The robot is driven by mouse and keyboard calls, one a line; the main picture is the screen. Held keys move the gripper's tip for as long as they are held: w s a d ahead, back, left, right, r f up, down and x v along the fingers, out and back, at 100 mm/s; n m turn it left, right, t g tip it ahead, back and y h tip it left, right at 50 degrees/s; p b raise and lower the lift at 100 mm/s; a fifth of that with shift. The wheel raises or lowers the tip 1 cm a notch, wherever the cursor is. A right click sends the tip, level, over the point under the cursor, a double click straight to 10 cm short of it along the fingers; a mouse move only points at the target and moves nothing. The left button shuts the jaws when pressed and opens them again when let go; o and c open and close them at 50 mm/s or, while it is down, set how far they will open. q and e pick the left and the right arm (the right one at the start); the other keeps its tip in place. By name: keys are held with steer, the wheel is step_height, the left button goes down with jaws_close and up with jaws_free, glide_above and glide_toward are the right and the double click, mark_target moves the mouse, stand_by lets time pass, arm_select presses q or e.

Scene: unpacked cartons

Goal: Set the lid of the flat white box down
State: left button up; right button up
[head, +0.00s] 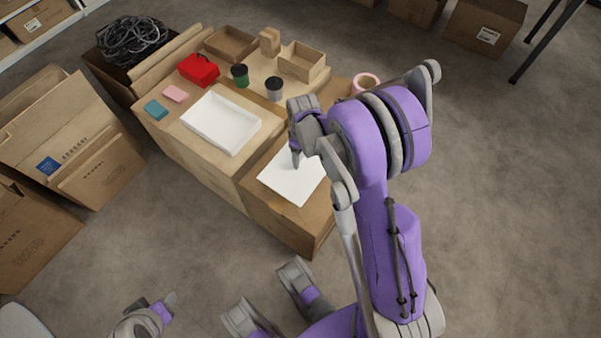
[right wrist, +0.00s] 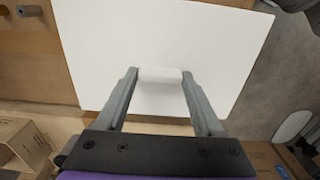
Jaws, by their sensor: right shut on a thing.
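The white lid (head: 291,184) is a flat sheet over the lower brown carton on the right. It fills much of the right wrist view (right wrist: 100,50), where a white bar handle (right wrist: 160,75) shows on it. My right gripper (right wrist: 160,77) is shut on this handle; it also shows in the head view (head: 296,160), partly hidden by my own arm. I cannot tell whether the lid touches the carton. The flat white box (head: 222,122) stands open on the big carton to the left of the lid. Parts of my left arm show at the bottom left; its jaws are unclear.
The big carton also bears a red box (head: 199,69), a pink block (head: 175,93), a teal block (head: 155,110), a green cup (head: 240,76), a grey cup (head: 274,88) and open brown boxes (head: 302,62). A tape roll (head: 366,82) lies right. Cartons (head: 75,140) stand left.

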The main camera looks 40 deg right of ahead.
mark_target(302, 168)
step_height(302, 168, down, 8)
steer(key=shift+r+b, duration=0.15)
steer(key=shift+b, duration=0.75)
steer(key=o, duration=1.5)
steer(key=shift+c, duration=0.2)
